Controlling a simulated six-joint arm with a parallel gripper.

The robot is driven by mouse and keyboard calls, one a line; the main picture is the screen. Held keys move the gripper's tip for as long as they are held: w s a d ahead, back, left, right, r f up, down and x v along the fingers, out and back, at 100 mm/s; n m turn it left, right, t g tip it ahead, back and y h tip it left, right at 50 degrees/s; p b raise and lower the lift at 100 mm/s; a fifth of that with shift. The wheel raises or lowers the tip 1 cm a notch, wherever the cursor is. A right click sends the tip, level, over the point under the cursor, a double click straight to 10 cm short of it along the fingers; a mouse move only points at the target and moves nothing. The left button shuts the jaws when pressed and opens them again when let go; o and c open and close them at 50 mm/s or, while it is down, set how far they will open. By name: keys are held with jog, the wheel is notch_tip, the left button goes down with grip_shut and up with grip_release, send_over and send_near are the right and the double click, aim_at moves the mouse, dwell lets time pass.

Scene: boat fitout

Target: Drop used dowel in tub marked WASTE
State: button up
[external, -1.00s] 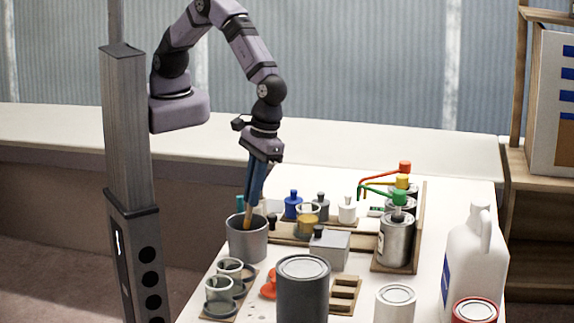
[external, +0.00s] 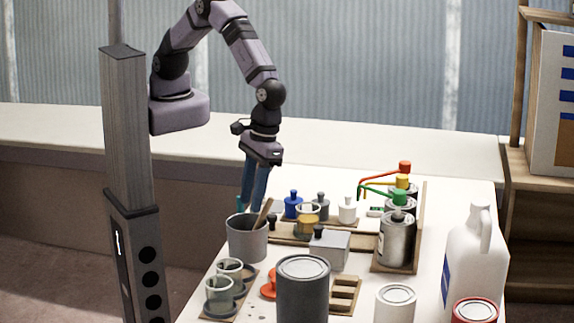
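The used dowel (external: 264,213) is a thin light-brown stick. It leans inside the grey tub (external: 247,243), its upper end sticking out above the right side of the rim. No WASTE marking is readable on the tub from here. My gripper (external: 251,208) has two long blue fingers pointing down just above the tub's back rim. The fingers are apart with nothing between them, and the dowel stands free of them. The dowel's lower end is hidden inside the tub.
Small cups in a wooden rack (external: 237,298) stand in front of the tub. A dark can (external: 302,292), a grey block (external: 330,249) and an amber-filled cup (external: 307,220) stand to the right. Metal cans with coloured levers (external: 397,238) stand farther right.

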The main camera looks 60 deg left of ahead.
jog(key=b+v, duration=0.2)
jog(key=v, duration=0.5)
jog(key=shift+r, duration=0.2)
dwell(0.7)
jog(key=w+a+r+t+h, duration=0.1)
jog(key=w+a, duration=1.6)
jog(key=w, duration=0.4)
jog(key=w+a+t, duration=0.1)
jog(key=w+a, duration=0.3)
jog(key=a, duration=1)
jog(key=s+a, duration=0.2)
jog(key=a, duration=0.5)
jog(key=s+a+f, duration=0.1)
jog(key=s+a, duration=0.2)
jog(key=a, duration=0.4)
jog(key=shift+a+f, duration=0.25)
jog(key=shift+a, duration=0.1)
jog(key=shift+s, duration=0.1)
